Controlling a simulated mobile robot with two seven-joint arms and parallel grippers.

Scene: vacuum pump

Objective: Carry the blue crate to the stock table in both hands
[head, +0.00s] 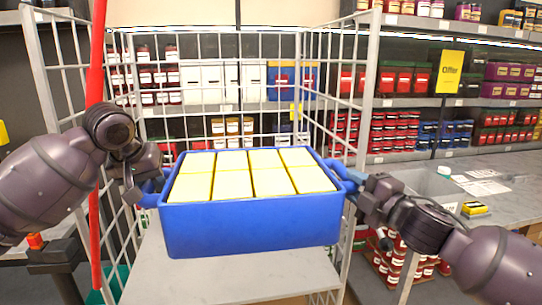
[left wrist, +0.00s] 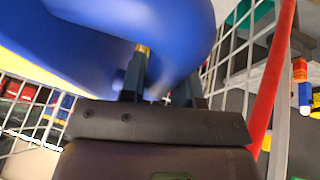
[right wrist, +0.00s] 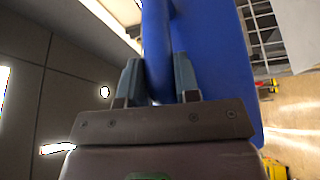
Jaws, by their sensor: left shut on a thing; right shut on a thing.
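The blue crate (head: 252,230) is in the middle of the head view, held roughly level in the air. Several yellow-topped blocks (head: 250,173) fill it in two rows. My left gripper (head: 146,190) is shut on the handle at the crate's left end; the left wrist view shows its fingers (left wrist: 165,85) against the blue crate. My right gripper (head: 357,186) is shut on the handle at the right end; the right wrist view shows its fingers (right wrist: 160,82) on either side of the blue handle. I cannot tell which surface is the stock table.
A wire cage trolley (head: 212,62) with a pale flat deck (head: 230,275) stands behind and below the crate. A red pole (head: 95,90) rises at the left. A grey counter (head: 510,172) is at the right, with a yellow item (head: 474,208) on it. Stocked shelves line the back.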

